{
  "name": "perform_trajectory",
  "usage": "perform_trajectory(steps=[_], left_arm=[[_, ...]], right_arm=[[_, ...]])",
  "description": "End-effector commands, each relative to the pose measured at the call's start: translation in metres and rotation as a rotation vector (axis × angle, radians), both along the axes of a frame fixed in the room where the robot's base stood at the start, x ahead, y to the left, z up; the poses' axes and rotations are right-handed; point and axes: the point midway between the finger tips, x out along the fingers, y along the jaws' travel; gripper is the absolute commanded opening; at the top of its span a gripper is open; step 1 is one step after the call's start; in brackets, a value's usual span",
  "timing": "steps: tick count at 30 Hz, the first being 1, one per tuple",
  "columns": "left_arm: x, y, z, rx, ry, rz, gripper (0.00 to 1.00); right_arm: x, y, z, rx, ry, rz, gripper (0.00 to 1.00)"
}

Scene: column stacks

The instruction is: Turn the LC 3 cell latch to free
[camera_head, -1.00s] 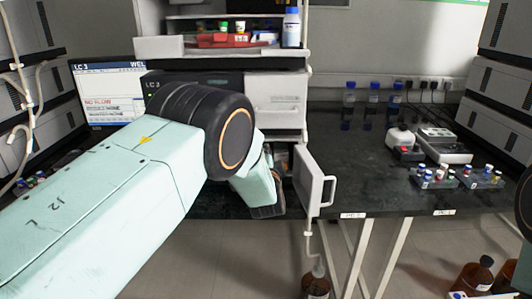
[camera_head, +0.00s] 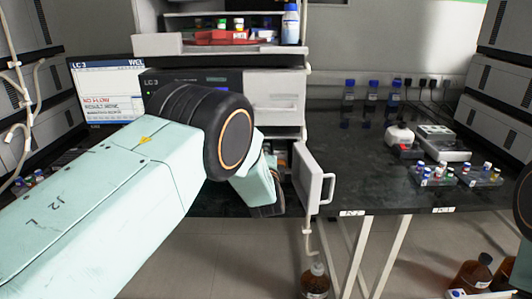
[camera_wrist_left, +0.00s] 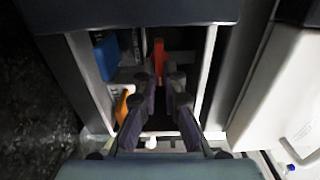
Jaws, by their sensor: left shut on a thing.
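The LC 3 stack stands in the middle of the head view, with its dark LC 3 module (camera_head: 180,78) behind my left arm. The open white door (camera_head: 309,178) hangs to the right of the compartment. In the left wrist view, my left gripper (camera_wrist_left: 164,78) reaches into this compartment. Its fingers are close together, shut on what looks like the upright red-orange lever (camera_wrist_left: 158,58). The fingertips hide the lever's lower part, and I cannot read its position label. A blue part (camera_wrist_left: 106,56) and an orange part (camera_wrist_left: 122,106) sit left of the fingers. My right gripper is out of view.
A screen (camera_head: 110,95) reading LC 3 with red text stands left. White compartment walls (camera_wrist_left: 207,75) flank my fingers closely. Blue-capped bottles (camera_head: 372,98) and vial racks (camera_head: 432,176) are on the right bench. A brown bottle (camera_head: 315,282) stands below the door.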

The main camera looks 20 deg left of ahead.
Motion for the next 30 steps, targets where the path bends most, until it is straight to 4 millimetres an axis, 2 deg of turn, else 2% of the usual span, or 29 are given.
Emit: perform_trajectory(steps=[7,8,15,25,30], left_arm=[[0.001,0.002,0.003,0.0,-0.006,0.005,0.0],[0.001,0.002,0.003,0.001,-0.006,0.005,0.11],[0.0,0.001,0.002,0.0,-0.004,0.003,0.31],[-0.001,0.0,0.001,-0.001,-0.001,0.001,0.31],[-0.013,-0.005,0.0,0.002,0.001,-0.001,0.31]], right_arm=[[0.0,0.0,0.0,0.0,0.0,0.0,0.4],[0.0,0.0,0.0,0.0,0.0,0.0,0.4],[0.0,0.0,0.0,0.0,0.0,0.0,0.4],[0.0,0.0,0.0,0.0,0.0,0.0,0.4],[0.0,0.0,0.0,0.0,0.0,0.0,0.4]])
